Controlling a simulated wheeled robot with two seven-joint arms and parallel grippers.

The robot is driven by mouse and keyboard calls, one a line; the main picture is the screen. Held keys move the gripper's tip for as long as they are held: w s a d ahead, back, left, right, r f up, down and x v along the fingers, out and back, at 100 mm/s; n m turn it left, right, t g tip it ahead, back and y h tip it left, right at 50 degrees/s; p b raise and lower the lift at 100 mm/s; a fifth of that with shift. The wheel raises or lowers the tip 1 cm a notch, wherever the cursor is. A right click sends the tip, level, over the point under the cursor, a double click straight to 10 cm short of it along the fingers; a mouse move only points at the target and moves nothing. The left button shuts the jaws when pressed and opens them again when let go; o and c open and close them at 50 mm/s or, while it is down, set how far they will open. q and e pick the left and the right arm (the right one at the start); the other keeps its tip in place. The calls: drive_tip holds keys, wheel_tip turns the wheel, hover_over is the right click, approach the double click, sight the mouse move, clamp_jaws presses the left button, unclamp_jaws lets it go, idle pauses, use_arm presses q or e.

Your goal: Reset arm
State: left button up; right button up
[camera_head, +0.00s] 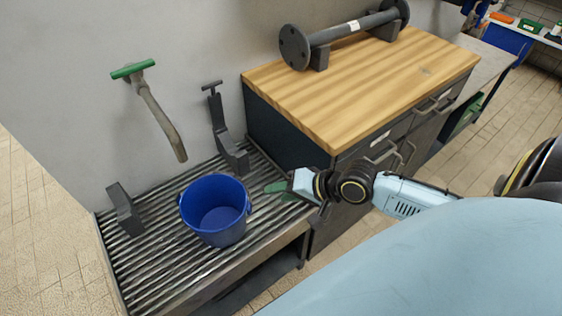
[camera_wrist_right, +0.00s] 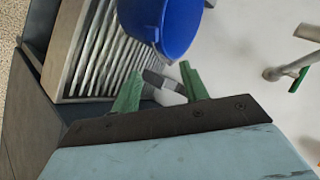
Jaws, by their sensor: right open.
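My right gripper (camera_head: 280,188) is to the right of the blue bucket (camera_head: 215,212), above the slatted metal rack (camera_head: 160,265). In the right wrist view its green fingers (camera_wrist_right: 158,90) are spread apart with nothing held between them. The blue bucket also shows in the right wrist view (camera_wrist_right: 165,25), beyond the fingertips and apart from them. It stands upright on the rack and looks empty inside. My left gripper is not in view.
A tap with a green handle (camera_head: 133,69) juts from the wall above the rack. Grey brackets (camera_head: 124,209) stand at the rack's back. A wooden-topped cabinet (camera_head: 365,85) carrying a flanged pipe (camera_head: 352,27) is right of the rack, close behind my right forearm.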

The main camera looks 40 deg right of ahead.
drive_tip(key=s+d+f+n+g+h+p, duration=0.1)
drive_tip(key=s+d+f+h+p, duration=0.2)
drive_tip(key=f, duration=0.4)
drive_tip(key=s+d+f+n+g+h+p, duration=0.1)
drive_tip(key=s+d+f+h+p, duration=0.15)
drive_tip(key=d+f+p, duration=0.35)
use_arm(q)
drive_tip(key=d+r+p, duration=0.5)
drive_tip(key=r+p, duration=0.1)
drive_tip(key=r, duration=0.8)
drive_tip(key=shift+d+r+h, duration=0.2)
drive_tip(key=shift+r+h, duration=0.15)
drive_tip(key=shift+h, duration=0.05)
use_arm(e)
drive_tip(key=s+a+f+n+g, duration=0.1)
drive_tip(key=s+a+f+n, duration=0.1)
drive_tip(key=s, duration=0.7)
drive_tip(key=s+a+f+n+g, duration=0.2)
drive_tip(key=s+a+f, duration=0.2)
drive_tip(key=s+f, duration=0.2)
drive_tip(key=s+a+f+n+g, duration=0.2)
drive_tip(key=s+a+f+n, duration=0.1)
drive_tip(key=s, duration=0.8)
drive_tip(key=shift+s+f, duration=0.35)
drive_tip(key=shift+f, duration=0.15)
drive_tip(key=shift+h, duration=0.25)
